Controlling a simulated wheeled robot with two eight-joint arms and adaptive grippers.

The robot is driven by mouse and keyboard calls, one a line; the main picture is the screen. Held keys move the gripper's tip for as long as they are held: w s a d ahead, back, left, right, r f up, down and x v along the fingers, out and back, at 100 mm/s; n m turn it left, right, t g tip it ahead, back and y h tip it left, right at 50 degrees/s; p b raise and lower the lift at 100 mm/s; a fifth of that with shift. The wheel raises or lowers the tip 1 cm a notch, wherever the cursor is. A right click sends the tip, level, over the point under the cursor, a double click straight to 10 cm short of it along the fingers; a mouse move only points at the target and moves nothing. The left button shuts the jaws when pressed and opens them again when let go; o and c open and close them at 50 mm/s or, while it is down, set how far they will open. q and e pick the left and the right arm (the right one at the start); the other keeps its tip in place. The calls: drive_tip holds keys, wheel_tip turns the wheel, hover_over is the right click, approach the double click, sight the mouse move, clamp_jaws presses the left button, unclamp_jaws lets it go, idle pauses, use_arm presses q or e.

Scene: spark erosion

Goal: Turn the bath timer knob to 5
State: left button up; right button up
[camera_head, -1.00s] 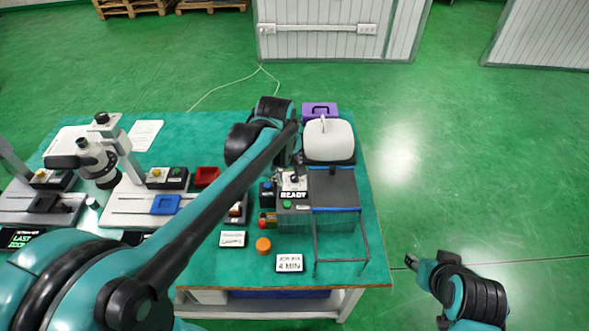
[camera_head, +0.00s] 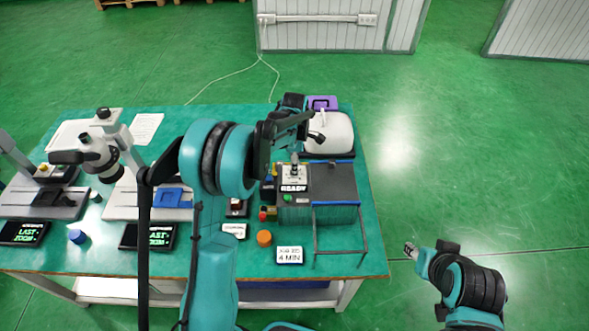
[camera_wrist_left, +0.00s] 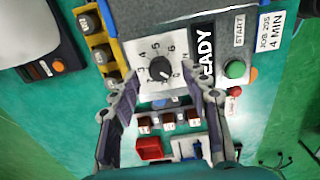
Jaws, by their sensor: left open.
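The black bath timer knob (camera_wrist_left: 160,68) sits on a pale numbered dial plate (camera_wrist_left: 150,50) beside the READY display (camera_wrist_left: 204,60). I cannot tell which number it points to. My left gripper (camera_wrist_left: 160,88) is open, with its two fingers apart on either side of the knob's near edge, not closed on it. In the head view my left gripper (camera_head: 294,158) is above the control box (camera_head: 294,198) and hides the knob. A sign (camera_head: 289,255) reads 4 MIN. My right gripper (camera_head: 410,251) is off the table at the right, and its fingers are too small to judge.
A green START button (camera_wrist_left: 236,69) and a red button (camera_wrist_left: 235,92) are close to the right finger. A yellow rack (camera_wrist_left: 95,45) stands left of the dial. A white rounded tank (camera_head: 328,133) is behind the box, and a wire frame (camera_head: 340,238) is in front.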

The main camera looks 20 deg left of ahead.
use_arm(q)
drive_tip(key=shift+f, duration=0.9)
clamp_jaws()
